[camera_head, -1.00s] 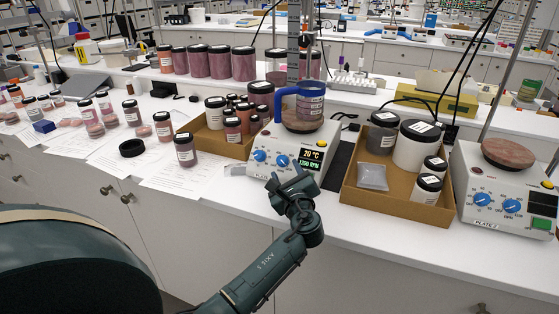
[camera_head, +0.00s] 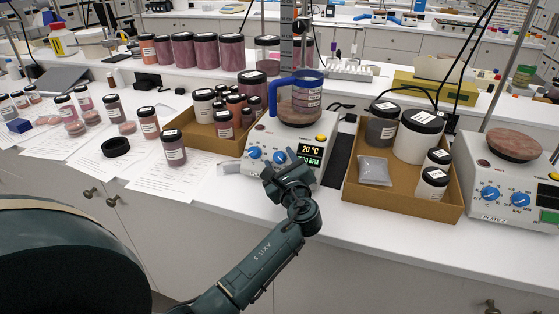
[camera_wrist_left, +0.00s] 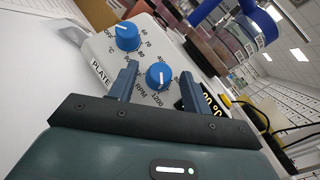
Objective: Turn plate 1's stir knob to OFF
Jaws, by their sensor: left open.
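Plate 1 is the white stirrer hotplate (camera_head: 236,148) in the middle of the bench, with two blue knobs and a lit display (camera_head: 311,153). The display reads 20 °C, and an RPM figure partly covered by a finger. The stir knob (camera_head: 279,157) is the right one; it also shows in the left wrist view (camera_wrist_left: 159,76), on the RPM scale. The other blue knob (camera_wrist_left: 126,37) has a °C scale. My left gripper (camera_head: 281,163) is open at the panel front, its fingers either side of the stir knob; contact cannot be told. My right gripper is not in view.
A jug with a blue handle (camera_head: 297,100) stands on plate 1. A cardboard tray of jars (camera_head: 206,137) is left of it, and another tray (camera_head: 402,202) is right. Plate 2 (camera_head: 481,212) stands far right. Loose jars and papers (camera_head: 150,188) lie left.

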